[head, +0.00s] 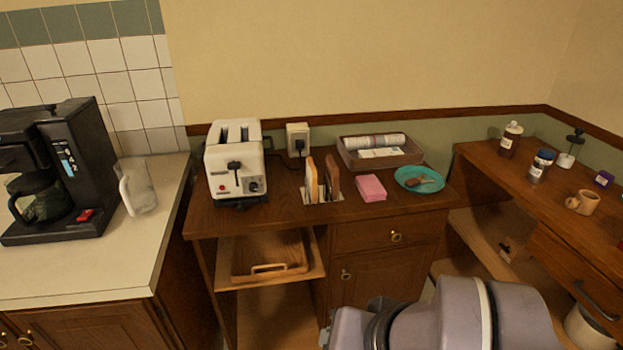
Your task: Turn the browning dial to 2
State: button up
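A white toaster (220,165) stands upright on the wooden cabinet, near its left end. Its front faces me, with two slots on top and a dark lever in the middle. A small dark browning dial (255,186) sits low on the right of the front; its setting is too small to read. A red button (221,188) is on the left of the front. My arm shows at the bottom right, well below and right of the toaster. My gripper is not in view.
Right of the toaster are a wall outlet with a plug, a rack with bread slices (311,180), a pink sponge-like block (370,188), a tray (407,159) and a teal plate (407,179). A coffee maker (55,170) and glass pitcher (139,187) stand on the left counter.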

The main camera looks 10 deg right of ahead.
aim_at(253, 188)
jog(key=i+l+u, duration=0.1)
jog(key=i+u, duration=0.4)
jog(key=i, duration=0.5)
